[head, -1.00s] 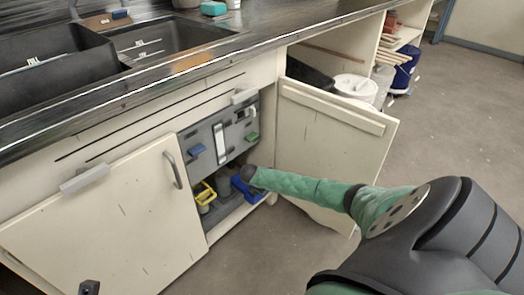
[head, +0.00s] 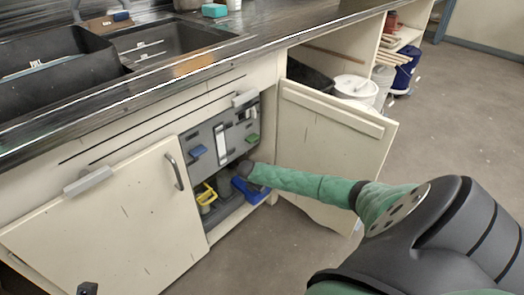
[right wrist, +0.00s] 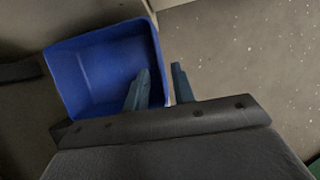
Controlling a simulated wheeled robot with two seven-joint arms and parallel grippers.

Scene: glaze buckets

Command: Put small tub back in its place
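The small tub is a blue open box (head: 252,193), low at the right side of the open cabinet. In the right wrist view the blue tub (right wrist: 95,65) shows its empty inside. My right gripper (right wrist: 161,70) is at its right wall, one finger inside the tub and the other outside, with a visible gap between them. In the head view my right gripper (head: 245,169) is a dark end partly hiding the cabinet's inside; its fingers cannot be made out. A small dark piece at the bottom left edge may be my left gripper (head: 87,289); its fingers do not show.
A yellow-handled item (head: 206,197) and a grey container (head: 224,184) stand left of the tub. A grey panel (head: 215,145) with coloured handles hangs above. The open right door (head: 325,150) stands beside my arm. The left door (head: 110,220) flanks the opening on the left.

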